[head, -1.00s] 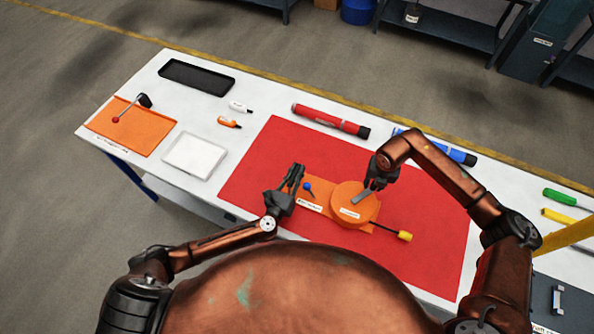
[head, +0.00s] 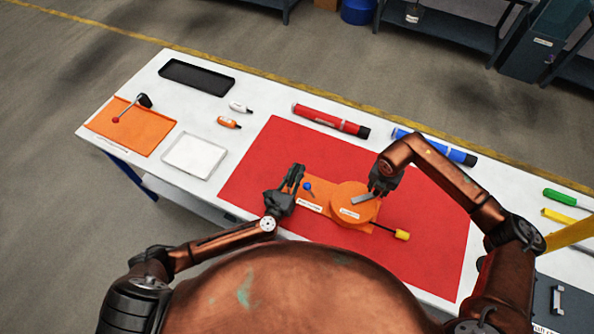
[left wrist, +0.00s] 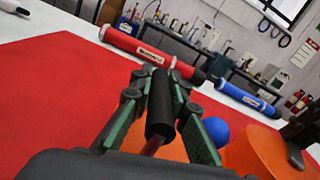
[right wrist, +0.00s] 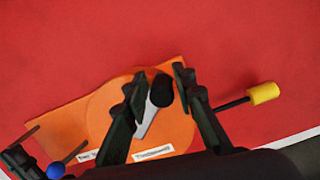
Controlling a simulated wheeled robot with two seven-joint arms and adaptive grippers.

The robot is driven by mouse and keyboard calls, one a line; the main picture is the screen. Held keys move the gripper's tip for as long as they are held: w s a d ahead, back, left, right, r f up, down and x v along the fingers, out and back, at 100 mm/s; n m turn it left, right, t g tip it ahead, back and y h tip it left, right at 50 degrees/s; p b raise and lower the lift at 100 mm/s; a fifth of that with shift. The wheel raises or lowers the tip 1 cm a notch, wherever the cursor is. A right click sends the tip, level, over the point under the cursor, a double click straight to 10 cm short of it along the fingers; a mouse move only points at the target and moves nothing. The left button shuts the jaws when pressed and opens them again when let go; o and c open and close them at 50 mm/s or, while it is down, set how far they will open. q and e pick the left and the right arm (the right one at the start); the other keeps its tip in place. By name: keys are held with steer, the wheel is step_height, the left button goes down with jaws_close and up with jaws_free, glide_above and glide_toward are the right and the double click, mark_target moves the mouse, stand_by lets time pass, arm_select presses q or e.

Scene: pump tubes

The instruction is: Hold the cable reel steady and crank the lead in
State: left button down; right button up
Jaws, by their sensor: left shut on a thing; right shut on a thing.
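The orange cable reel lies on the red mat, with a round drum (head: 345,213) on a flat base (head: 312,212). My left gripper (head: 296,175) is shut on an upright black grip (left wrist: 160,105) at the base's left end. A blue knob (head: 308,186) stands beside it. My right gripper (head: 377,188) is shut on the black crank knob (right wrist: 162,88), at the end of the grey crank arm (head: 361,199) on top of the drum. The lead (head: 383,228) runs out to the right and ends in a yellow plug (head: 402,235), close to the drum.
The red mat (head: 265,150) is clear around the reel. Behind it lie a red tube (head: 325,119) and a blue tube (head: 450,153).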

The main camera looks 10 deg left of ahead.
steer(key=shift+s+d+f, duration=0.2)
steer(key=shift+s+f, duration=0.15)
steer(key=shift+s+d+m, duration=0.15)
steer(key=shift+s+m, duration=0.3)
steer(key=shift+m, duration=0.25)
steer(key=shift+r, duration=0.1)
steer(key=shift+w+r, duration=0.15)
steer(key=shift+r, duration=0.05)
steer(key=o, duration=1.3)
steer(key=shift+w+r, duration=0.1)
steer(key=shift+r, duration=0.05)
steer(key=shift+o, duration=0.2)
steer(key=shift+r, duration=0.1)
step_height(320, 180, up, 7)
steer(key=shift+s+a, duration=0.4)
